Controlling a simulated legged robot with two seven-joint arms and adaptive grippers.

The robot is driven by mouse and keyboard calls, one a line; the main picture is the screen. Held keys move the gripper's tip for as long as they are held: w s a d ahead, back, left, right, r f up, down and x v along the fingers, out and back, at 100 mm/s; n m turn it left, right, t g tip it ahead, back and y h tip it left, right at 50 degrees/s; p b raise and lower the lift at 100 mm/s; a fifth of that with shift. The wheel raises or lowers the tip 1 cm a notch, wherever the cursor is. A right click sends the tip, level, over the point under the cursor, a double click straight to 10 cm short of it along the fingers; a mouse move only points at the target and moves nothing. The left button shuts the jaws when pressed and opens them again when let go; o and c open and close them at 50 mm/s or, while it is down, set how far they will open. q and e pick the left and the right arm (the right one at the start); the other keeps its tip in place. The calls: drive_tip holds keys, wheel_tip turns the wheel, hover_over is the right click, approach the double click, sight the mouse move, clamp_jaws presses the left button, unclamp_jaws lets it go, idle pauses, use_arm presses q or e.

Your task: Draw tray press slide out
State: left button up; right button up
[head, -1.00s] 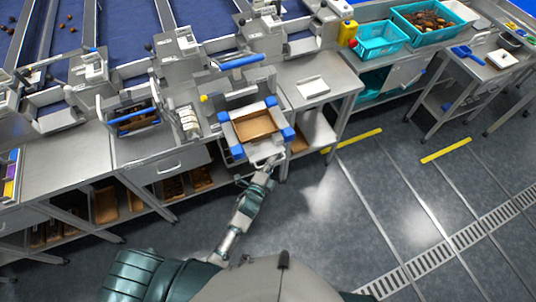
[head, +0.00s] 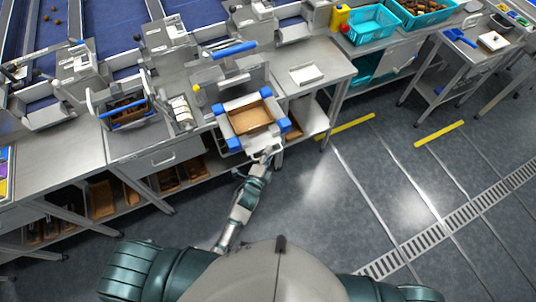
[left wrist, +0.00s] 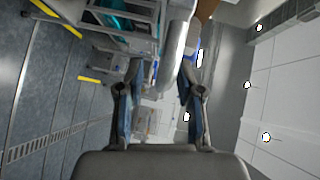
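The tray press stands on the steel bench with a blue bar handle (head: 234,49) at its top. Its slide (head: 235,144), a light frame with blue corner blocks, sticks out at the bench front and carries a brown tray (head: 250,117). My left gripper (head: 266,154) is at the front of the slide, by its pale front handle. In the left wrist view the fingers (left wrist: 158,75) stand apart, with a rounded grey bar (left wrist: 174,48) beyond and close to the right finger. I cannot tell whether they touch. My right gripper is out of view.
A white tray (head: 306,74) lies on the bench right of the press. A rack with a blue-handled basket (head: 125,112) stands to the left. Turquoise crates (head: 362,25) are at the upper right. Brown trays (head: 102,200) sit on the lower shelf. The floor in front is clear.

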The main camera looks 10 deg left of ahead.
use_arm(q)
drive_tip(key=v, duration=1.2)
drive_tip(key=s+a+f+n+g, duration=0.1)
drive_tip(key=s+f+n+g, duration=0.2)
drive_tip(key=f, duration=0.7)
drive_tip(key=s+a+f+n+g+y, duration=0.15)
drive_tip(key=s+f, duration=0.25)
drive_tip(key=f, duration=0.6)
drive_tip(key=s+a+f+n+g, duration=0.1)
drive_tip(key=s+f+n+g, duration=0.25)
drive_tip(key=f, duration=0.75)
drive_tip(key=s+a+f+n+g, duration=0.2)
drive_tip(key=s+f, duration=0.3)
drive_tip(key=s, duration=0.3)
drive_tip(key=s+a+f+n+g+y, duration=0.1)
drive_tip(key=s+a+f+n+g, duration=0.1)
drive_tip(key=s, duration=0.6)
drive_tip(key=s+a+f+n+g+y, duration=0.1)
drive_tip(key=s+a+f+n+g, duration=0.2)
drive_tip(key=s+a+f, duration=0.3)
drive_tip(key=s+f+n, duration=0.1)
drive_tip(key=s+f, duration=0.1)
drive_tip(key=shift+s, duration=0.4)
